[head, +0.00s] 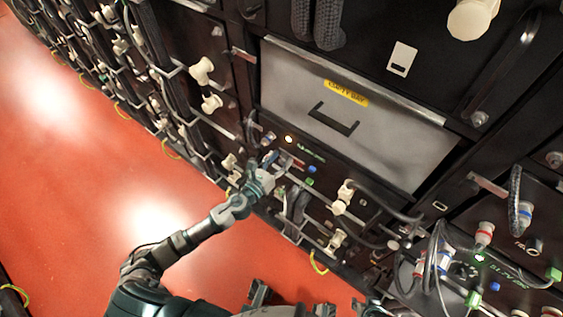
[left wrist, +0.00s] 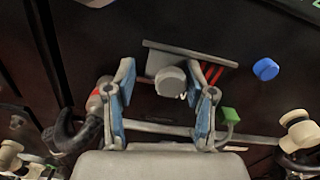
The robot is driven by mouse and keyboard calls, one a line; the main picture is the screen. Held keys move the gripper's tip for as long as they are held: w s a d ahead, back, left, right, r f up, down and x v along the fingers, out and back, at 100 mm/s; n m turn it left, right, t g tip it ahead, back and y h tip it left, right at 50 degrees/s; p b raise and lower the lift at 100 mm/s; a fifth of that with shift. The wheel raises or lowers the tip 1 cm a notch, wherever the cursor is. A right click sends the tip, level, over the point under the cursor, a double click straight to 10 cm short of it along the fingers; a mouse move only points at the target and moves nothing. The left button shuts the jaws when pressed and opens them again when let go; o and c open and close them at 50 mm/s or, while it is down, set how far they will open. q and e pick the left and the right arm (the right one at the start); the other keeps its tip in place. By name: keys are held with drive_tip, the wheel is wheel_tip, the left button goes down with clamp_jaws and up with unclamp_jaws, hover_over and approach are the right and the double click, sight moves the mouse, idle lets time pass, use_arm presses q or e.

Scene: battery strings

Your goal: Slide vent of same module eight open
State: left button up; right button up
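A grey vent slide plate with a round knob (left wrist: 170,80) is on the dark module front in the left wrist view. Red slots (left wrist: 212,72) show at the right end of the plate. My left gripper (left wrist: 163,84) is open, with one blue-padded finger on each side of the knob. I see no clear contact with the knob. In the head view, my left gripper (head: 270,163) is at the module front below the grey panel, hiding much of the vent. No number eight is readable. My right gripper is not clearly seen.
A blue button (left wrist: 265,69) is right of the vent. A green connector (left wrist: 228,116), a grey bar and cream connectors (left wrist: 299,132) are close below. A grey panel with a handle (head: 335,121) is above. Red floor (head: 60,170) is open at left.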

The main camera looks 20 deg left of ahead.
use_arm(q)
drive_tip(key=shift+s, duration=0.15)
drive_tip(key=shift+s+f, duration=0.1)
drive_tip(key=shift+s, duration=0.1)
drive_tip(key=v, duration=1.1)
drive_tip(key=shift+s, duration=0.2)
drive_tip(key=shift+a, duration=0.15)
